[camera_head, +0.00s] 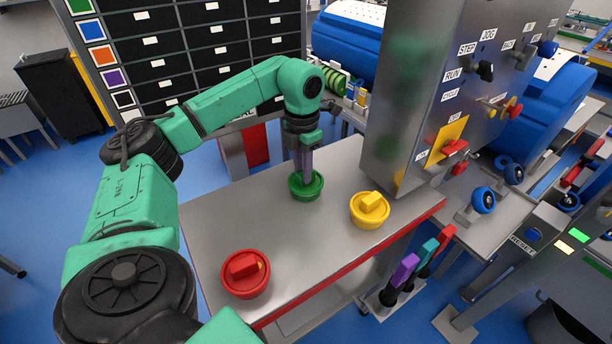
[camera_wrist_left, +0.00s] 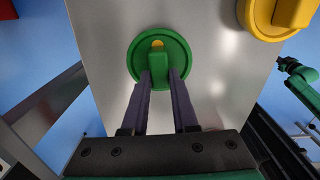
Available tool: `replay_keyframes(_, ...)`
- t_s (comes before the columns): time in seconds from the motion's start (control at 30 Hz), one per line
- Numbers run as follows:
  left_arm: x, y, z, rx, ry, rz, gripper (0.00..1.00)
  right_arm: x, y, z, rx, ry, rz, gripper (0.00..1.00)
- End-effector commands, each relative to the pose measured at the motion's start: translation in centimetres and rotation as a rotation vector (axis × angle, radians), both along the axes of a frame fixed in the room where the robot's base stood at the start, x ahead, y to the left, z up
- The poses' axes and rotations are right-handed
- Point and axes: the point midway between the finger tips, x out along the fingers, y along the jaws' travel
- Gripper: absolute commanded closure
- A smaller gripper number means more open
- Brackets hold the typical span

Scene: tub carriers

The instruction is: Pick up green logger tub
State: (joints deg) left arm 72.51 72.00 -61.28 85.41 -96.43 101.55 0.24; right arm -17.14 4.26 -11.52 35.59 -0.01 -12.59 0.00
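The green logger tub (camera_head: 306,186) is a round green tub with a lid and a raised grip block. It sits upright on the metal table, towards its back edge. My left gripper (camera_head: 305,170) points straight down over it. In the left wrist view, the two dark fingers (camera_wrist_left: 161,82) lie on either side of the grip block of the green tub (camera_wrist_left: 141,52) and look closed against it. The tub looks still at table height. My right gripper is not in view.
The metal table (camera_head: 225,217) also holds a red tub (camera_head: 246,285) at front left and a yellow tub (camera_head: 370,220) to the right. A tall grey control cabinet (camera_head: 405,95) stands close on the right. The table's middle is clear.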

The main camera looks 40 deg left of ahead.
Motion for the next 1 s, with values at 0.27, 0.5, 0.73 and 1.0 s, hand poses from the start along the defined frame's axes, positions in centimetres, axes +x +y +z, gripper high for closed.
replay_keyframes(0.27,0.03,-0.02,0.07,-0.001,-0.001,0.000,1.00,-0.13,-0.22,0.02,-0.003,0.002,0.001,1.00)
replay_keyframes(0.5,0.04,-0.03,0.08,-0.001,-0.002,0.000,1.00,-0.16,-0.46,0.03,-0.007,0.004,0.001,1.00)
replay_keyframes(0.73,0.04,-0.03,0.09,-0.001,-0.002,0.000,1.00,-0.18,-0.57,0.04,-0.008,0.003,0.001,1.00)
replay_keyframes(1.0,0.03,-0.02,0.09,-0.001,-0.002,0.000,1.00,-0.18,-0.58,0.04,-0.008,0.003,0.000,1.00)
